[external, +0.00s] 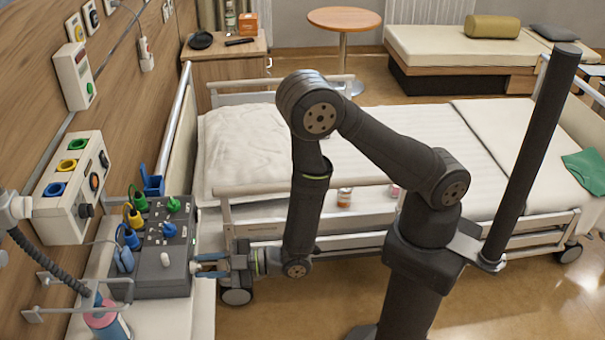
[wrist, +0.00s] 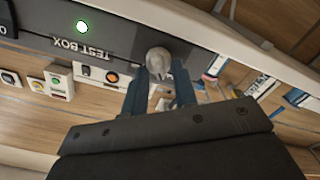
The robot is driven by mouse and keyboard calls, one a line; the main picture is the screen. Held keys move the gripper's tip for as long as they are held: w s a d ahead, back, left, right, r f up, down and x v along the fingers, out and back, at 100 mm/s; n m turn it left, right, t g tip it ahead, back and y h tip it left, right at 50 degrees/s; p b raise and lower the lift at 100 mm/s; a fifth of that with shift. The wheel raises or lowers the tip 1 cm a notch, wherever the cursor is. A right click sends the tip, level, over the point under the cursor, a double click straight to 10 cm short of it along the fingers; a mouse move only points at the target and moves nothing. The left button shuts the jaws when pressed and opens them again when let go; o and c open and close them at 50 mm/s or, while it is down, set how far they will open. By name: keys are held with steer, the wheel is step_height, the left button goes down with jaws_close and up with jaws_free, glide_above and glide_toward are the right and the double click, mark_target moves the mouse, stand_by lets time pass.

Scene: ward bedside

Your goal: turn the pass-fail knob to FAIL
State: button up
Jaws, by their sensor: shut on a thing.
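The dark grey test box (external: 178,282) stands on the white surface at the left of the external view. Its front face carries the lettering TEST BOX (wrist: 88,48), upside down in the wrist view, and a lit green lamp (wrist: 82,27). The grey pass-fail knob (wrist: 158,62) sits on that same face. It also shows as a pale end at the box's right side (external: 194,267). My gripper (wrist: 160,80) is shut on the knob, one finger on each side. In the external view my gripper (external: 203,266) reaches the box from the right. No PASS or FAIL marking is readable.
Coloured plugs and hoses (external: 135,215) crowd the box's top and left. A pink and blue bottle (external: 108,318) stands near a rail in front. The wall panel (external: 65,205) is at the left; the bed (external: 245,150) lies behind my arm.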

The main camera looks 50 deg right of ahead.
steer(key=shift+n, duration=0.6)
steer(key=o, duration=1)
steer(key=v, duration=1.7)
steer(key=shift+s, duration=0.2)
steer(key=shift+d, duration=0.1)
